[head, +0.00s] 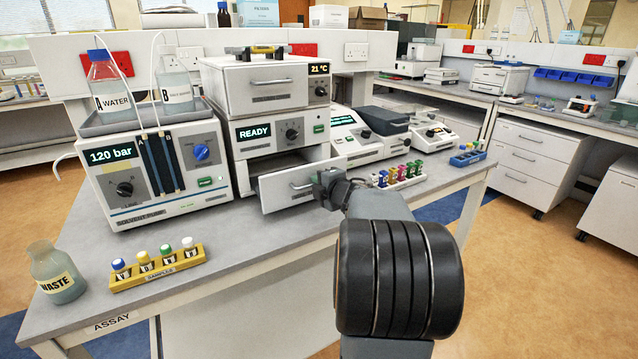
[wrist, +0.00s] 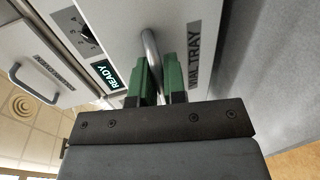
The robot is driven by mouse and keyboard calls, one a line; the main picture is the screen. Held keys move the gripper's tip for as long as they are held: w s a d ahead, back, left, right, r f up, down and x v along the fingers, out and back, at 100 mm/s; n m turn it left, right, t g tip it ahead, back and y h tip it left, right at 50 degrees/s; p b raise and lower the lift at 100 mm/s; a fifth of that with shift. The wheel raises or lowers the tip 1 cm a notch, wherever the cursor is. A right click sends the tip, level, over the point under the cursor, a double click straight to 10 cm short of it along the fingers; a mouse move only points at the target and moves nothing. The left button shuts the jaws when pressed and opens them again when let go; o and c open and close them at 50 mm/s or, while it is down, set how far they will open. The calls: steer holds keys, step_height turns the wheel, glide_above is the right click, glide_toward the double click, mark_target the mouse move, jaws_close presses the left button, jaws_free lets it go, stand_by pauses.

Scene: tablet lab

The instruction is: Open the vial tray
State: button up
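The vial tray (head: 285,188) is a white drawer front low on the READY unit (head: 265,133). It stands forward of the unit, so the drawer is pulled partly out. Its label and metal handle (wrist: 150,45) show in the wrist view. My gripper (head: 325,183) is at the right part of the drawer front. In the wrist view its green fingers (wrist: 159,75) lie on either side of the handle, close against it, and look shut on it. The inside of the drawer is mostly hidden in the head view.
A column unit with its own handle (head: 270,97) sits above. The solvent pump (head: 150,170) stands left. A sample rack (head: 160,268) and waste bottle (head: 57,272) are at the front left. A rack of coloured vials (head: 398,177) stands right, close behind my arm. The bench front centre is clear.

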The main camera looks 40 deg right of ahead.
steer(key=o, duration=0.4)
steer(key=shift+s, duration=0.1)
steer(key=p+v, duration=0.2)
steer(key=v, duration=1.1)
steer(key=shift+s, duration=0.3)
